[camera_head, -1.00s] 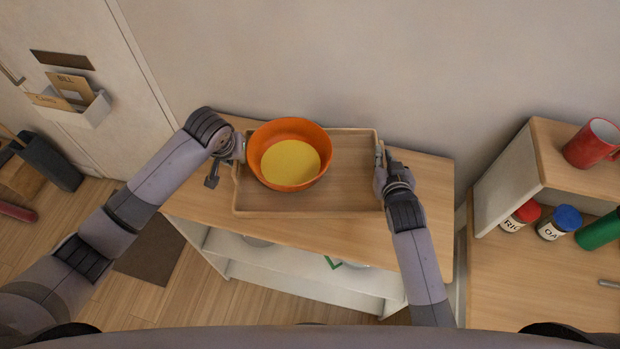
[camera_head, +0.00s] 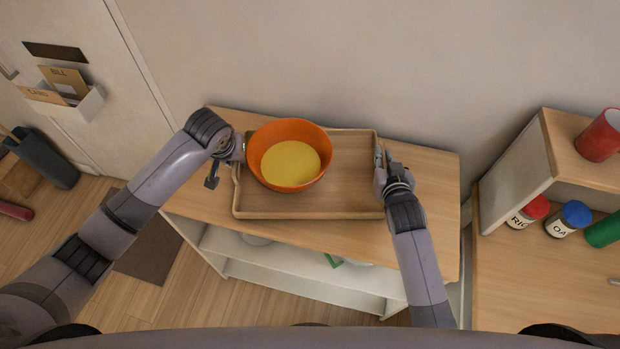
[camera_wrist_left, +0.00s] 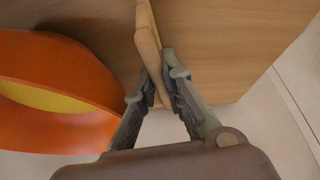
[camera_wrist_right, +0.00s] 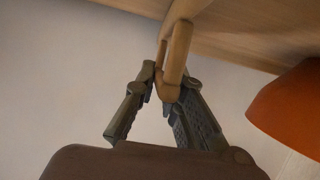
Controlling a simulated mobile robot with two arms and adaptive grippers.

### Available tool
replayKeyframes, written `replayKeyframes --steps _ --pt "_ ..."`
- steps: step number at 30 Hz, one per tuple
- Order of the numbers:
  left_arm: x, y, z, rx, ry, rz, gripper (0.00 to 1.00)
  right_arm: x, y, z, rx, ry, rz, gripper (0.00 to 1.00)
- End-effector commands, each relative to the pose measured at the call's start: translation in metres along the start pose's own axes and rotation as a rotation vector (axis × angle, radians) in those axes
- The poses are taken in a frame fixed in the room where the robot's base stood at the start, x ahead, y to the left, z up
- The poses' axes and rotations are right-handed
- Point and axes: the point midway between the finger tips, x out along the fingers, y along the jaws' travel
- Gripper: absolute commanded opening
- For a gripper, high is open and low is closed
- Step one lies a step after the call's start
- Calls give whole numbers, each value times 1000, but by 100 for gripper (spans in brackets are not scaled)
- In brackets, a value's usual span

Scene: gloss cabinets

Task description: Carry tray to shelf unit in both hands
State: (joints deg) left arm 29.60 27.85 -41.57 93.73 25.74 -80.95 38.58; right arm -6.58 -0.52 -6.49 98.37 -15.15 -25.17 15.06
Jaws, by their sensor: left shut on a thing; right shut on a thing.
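The wooden tray (camera_head: 340,204) is level over the top of the shelf unit (camera_head: 425,170); I cannot tell whether it touches the top. An orange bowl (camera_head: 320,171) with a yellow inside bottom stands upright in the tray's left part. My left gripper (camera_head: 238,152) is shut on the tray's left end, and the left wrist view shows its fingers (camera_wrist_left: 158,92) around the tray's wooden edge. My right gripper (camera_head: 381,165) is shut on the tray's right end, and the right wrist view shows its fingers (camera_wrist_right: 168,88) around a wooden handle.
At the right, a counter with a raised shelf (camera_head: 540,150) holds a red mug (camera_head: 600,136) and jars with red (camera_head: 534,207) and blue (camera_head: 575,214) lids. A wall stands behind the unit. At the left are a door with a letter holder (camera_head: 85,108) and a dark bin (camera_head: 42,160).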

Motion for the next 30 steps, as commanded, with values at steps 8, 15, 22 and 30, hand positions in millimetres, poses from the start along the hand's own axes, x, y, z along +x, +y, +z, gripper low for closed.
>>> replayKeyframes --steps 8,15,22,30 --pt "12 1 5 2 0 3 12 5 -1 12 1 1 -1 12" --pt "11 1 5 1 0 1 28 5 0 11 1 0 -1 28" --pt "11 1 5 1 0 1 30 5 0 11 0 0 0 31" --pt "-5 1 4 2 2 3 30 5 0 11 0 0 0 31"
